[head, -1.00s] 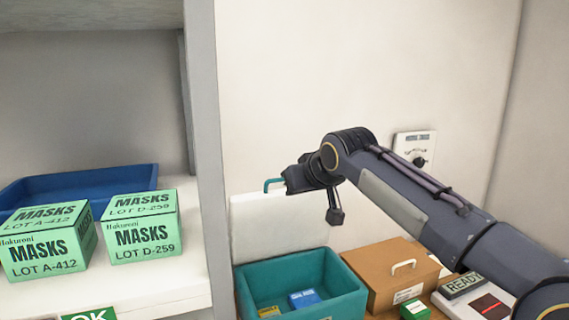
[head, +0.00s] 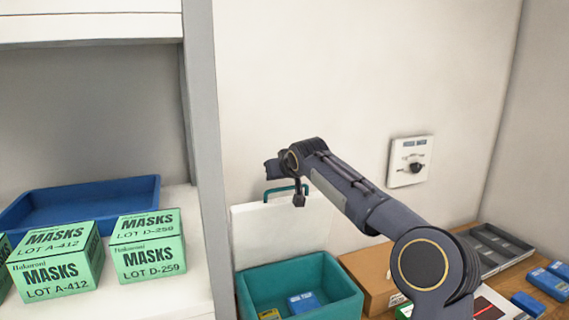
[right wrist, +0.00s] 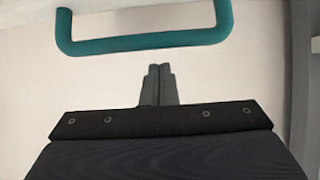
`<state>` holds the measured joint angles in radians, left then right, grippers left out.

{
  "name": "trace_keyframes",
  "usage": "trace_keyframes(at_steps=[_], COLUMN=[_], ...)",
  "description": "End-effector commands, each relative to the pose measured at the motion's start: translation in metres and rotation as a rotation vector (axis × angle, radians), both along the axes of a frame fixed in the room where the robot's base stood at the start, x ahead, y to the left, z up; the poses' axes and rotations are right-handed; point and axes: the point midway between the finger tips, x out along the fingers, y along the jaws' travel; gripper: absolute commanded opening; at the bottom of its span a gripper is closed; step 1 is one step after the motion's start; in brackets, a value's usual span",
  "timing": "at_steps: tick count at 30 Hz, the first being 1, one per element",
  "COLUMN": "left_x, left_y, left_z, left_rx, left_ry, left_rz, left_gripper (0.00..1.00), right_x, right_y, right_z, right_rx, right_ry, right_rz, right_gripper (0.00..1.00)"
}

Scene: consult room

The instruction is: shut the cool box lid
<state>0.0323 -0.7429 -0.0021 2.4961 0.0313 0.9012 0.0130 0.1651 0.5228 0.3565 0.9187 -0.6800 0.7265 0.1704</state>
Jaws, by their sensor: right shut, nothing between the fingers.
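The teal cool box (head: 345,303) stands open at the lower middle of the head view. Its white lid (head: 275,232) stands upright at the back, with a teal handle (head: 285,190) on its top edge. My right gripper (head: 270,169) is close to the handle and above the lid in the head view; its fingers are hard to make out there. In the right wrist view the gripper (right wrist: 157,72) is shut and empty, its tips just below the handle (right wrist: 145,43) in the picture, with a gap between them. My left gripper is not in view.
A blue pack (head: 303,302) and a yellow pack (head: 269,314) lie in the box. A brown box (head: 366,277) is beside it, partly behind my arm. A grey tray (head: 490,250) is at right. A shelf with mask boxes (head: 148,245) and a blue tray (head: 80,200) is at left.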

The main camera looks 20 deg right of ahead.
Motion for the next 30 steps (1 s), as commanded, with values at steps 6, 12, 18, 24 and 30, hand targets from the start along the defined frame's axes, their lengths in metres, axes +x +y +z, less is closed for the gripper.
trace_keyframes(at_steps=[6, 12, 18, 24, 30], left_x=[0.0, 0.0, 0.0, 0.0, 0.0], left_y=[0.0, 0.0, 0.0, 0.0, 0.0], left_z=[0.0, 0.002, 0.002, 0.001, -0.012], left_rx=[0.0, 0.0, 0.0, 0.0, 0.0], left_ry=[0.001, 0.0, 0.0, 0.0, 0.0], left_rz=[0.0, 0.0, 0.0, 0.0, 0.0], left_gripper=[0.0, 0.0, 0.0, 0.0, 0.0], right_x=[-0.026, -0.037, -0.039, -0.039, -0.042], right_y=[0.001, 0.002, 0.002, 0.002, 0.003], right_z=[-0.006, -0.011, -0.012, -0.012, -0.017], right_rx=[-0.003, -0.001, -0.001, -0.001, -0.002], right_ry=[-0.001, -0.001, -0.003, -0.003, -0.02], right_rz=[0.001, 0.001, 0.001, 0.001, 0.001], right_gripper=[0.0, 0.0, 0.0, 0.0, 0.0])
